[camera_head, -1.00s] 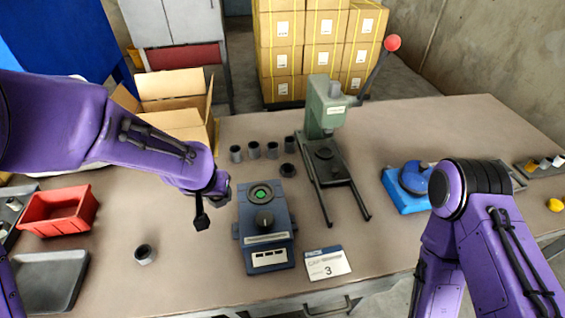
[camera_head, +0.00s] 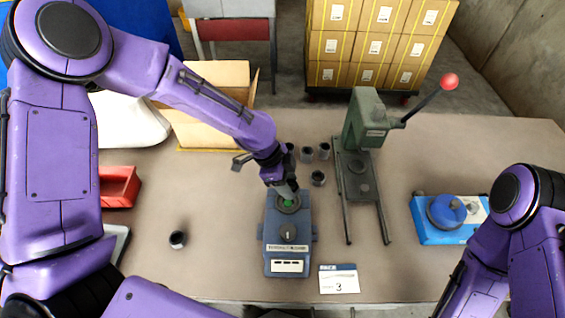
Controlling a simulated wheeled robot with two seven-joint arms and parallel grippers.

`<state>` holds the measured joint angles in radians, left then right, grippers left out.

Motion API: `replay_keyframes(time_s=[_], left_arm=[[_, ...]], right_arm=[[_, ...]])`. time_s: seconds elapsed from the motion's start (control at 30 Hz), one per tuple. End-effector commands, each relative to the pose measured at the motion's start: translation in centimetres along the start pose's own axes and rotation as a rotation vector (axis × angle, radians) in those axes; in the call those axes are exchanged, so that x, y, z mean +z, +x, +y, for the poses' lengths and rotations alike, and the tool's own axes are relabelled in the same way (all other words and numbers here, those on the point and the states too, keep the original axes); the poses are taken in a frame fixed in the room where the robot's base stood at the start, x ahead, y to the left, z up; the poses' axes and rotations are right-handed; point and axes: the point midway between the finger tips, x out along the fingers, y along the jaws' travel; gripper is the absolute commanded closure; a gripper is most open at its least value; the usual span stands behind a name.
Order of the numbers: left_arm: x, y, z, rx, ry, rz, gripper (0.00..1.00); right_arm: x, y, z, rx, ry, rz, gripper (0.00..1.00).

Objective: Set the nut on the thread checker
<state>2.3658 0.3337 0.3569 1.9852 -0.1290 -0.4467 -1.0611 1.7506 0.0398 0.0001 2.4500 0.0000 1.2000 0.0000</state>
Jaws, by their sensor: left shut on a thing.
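The blue-grey thread checker (camera_head: 289,236) stands near the middle of the table, with a round top plate at its far end and a dark knob in front of it. My left gripper (camera_head: 287,193) is over that round plate, pointing down, and is shut on the nut. The nut is mostly hidden by the fingers, and I cannot tell whether it touches the plate. A bit of green shows at the fingertips. My right arm comes in at the lower right; its gripper is out of view.
Several dark cylinders (camera_head: 307,154) stand behind the checker; one (camera_head: 177,239) stands alone at left. A green press (camera_head: 367,121) stands right of the checker. A numbered card (camera_head: 339,280), a blue device (camera_head: 430,222) and a red bin (camera_head: 118,186) are also on the table.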

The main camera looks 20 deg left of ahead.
Motion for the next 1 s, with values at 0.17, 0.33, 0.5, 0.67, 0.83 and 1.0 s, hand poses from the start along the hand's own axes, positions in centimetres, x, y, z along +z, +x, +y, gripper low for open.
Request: replay_keyframes(time_s=[0.17,0.33,0.5,0.67,0.83,1.0], left_arm=[[-0.3,-1.3,0.1,0.128,0.304,-0.002,0.90],[0.1,-0.1,0.2,0.145,0.350,-0.004,0.90],[0.9,1.7,0.2,0.144,0.348,-0.004,0.90],[1.8,3.6,0.2,0.143,0.346,-0.005,0.90],[2.2,4.5,0.2,0.142,0.346,-0.005,0.90],[2.1,4.4,0.2,0.142,0.346,-0.005,0.90]], right_arm=[[-1.2,-2.8,0.3,0.000,0.000,0.000,0.57],[-0.7,-1.8,0.2,0.001,0.000,-0.001,0.57],[0.0,-0.1,0.0,0.001,0.000,-0.001,0.57],[0.7,1.7,-0.1,0.001,0.000,0.000,0.57],[1.1,2.5,-0.2,0.000,0.000,-0.001,0.57],[1.0,2.4,-0.2,0.000,0.000,0.000,0.57]])
